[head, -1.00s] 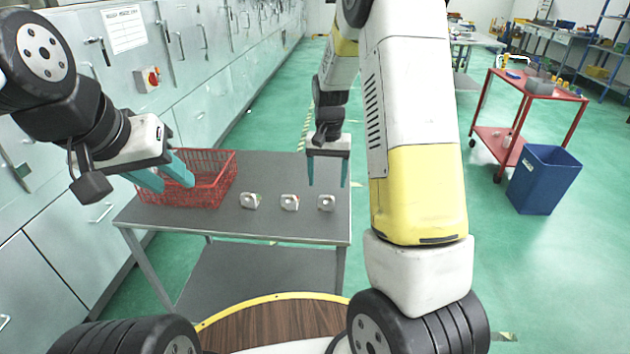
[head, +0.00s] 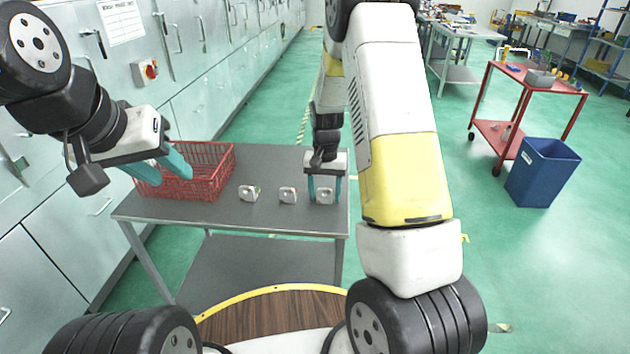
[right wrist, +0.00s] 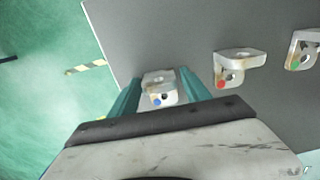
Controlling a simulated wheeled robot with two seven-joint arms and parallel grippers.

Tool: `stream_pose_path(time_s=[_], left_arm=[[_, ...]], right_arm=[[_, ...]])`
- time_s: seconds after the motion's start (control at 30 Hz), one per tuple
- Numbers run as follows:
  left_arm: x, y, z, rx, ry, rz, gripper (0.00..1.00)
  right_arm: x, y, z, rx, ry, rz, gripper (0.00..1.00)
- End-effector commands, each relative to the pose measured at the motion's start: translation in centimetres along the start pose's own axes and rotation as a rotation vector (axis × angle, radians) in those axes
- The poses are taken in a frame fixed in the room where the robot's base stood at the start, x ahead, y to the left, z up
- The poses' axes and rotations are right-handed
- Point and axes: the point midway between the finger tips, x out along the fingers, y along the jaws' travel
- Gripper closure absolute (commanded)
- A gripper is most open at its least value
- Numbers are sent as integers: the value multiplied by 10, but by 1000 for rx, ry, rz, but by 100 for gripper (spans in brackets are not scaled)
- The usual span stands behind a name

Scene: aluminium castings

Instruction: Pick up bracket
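Three small silver brackets stand in a row on the grey table (head: 285,218): a left one (head: 249,193), a middle one (head: 288,195) and a right one (head: 324,196). In the right wrist view they carry a blue dot (right wrist: 160,88), a red dot (right wrist: 232,68) and a green dot (right wrist: 303,50). My right gripper (head: 324,200) is open, its teal fingers on either side of the right, blue-dotted bracket; gaps seem to show between fingers and bracket. My left gripper (head: 160,172) is open and empty, above the left of the table by the basket.
A red wire basket (head: 215,165) stands on the table's left part. Grey cabinets (head: 190,110) line the left side. A red cart (head: 535,85) and a blue bin (head: 542,172) stand on the floor at right, away from the table.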

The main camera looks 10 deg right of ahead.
Motion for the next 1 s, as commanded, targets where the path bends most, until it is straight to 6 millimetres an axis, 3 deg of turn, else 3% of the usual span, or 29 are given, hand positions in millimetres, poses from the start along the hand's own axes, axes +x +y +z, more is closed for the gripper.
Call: stream_pose_path(time_s=[0.03, 0.27, 0.63, 0.9, 1.0], left_arm=[[0, 0, 0, 0, 0, 0, 64], [0, 0, 0, 0, 0, 0, 64], [0, 0, 0, 0, 0, 0, 64], [0, 0, 0, 0, 0, 0, 64], [0, 0, 0, 0, 0, 0, 64]], right_arm=[[0, 0, 0, 0, 0, 0, 56], [0, 0, 0, 0, 0, 0, 100], [-6, 0, -1, -1, 2, -1, 100], [-39, 0, -1, -1, 5, -2, 100], [-38, -7, 22, -5, -1, 0, 100]])
